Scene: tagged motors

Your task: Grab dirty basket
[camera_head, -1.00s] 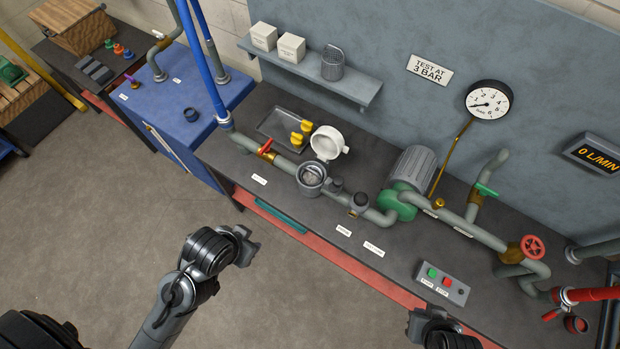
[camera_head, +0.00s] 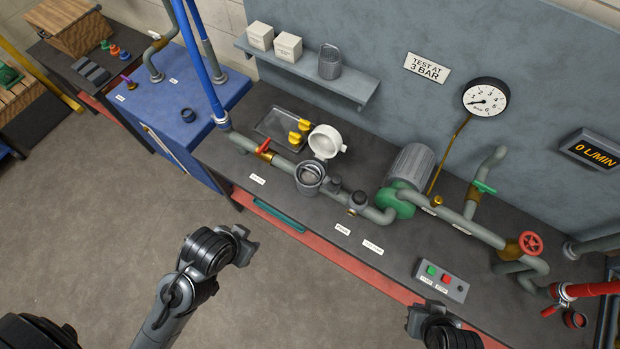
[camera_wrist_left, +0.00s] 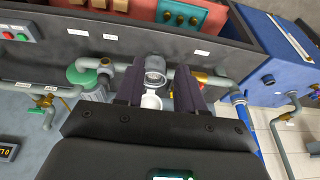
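A grey strainer pot (camera_head: 310,178) stands open in the pipe line on the bench, with a grey basket-like insert (camera_head: 311,173) inside it; how dirty it is cannot be told. The pot also shows between my left fingers in the left wrist view (camera_wrist_left: 155,70). A second mesh basket (camera_head: 330,64) with a handle stands on the wall shelf. A white round cap (camera_head: 326,142) lies behind the pot. My left gripper (camera_head: 248,246) is in front of the bench, apart from the pot; its fingers are spread and empty in the wrist view (camera_wrist_left: 159,88). My right gripper (camera_head: 424,318) is at the bench's front edge, partly hidden.
A tray (camera_head: 273,125) with yellow parts (camera_head: 300,131) lies behind the pipe. A red-handled valve (camera_head: 264,148) is left of the pot, and a green pump (camera_head: 398,200) is right. A control box (camera_head: 441,280) sits near the front edge. The floor at left is clear.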

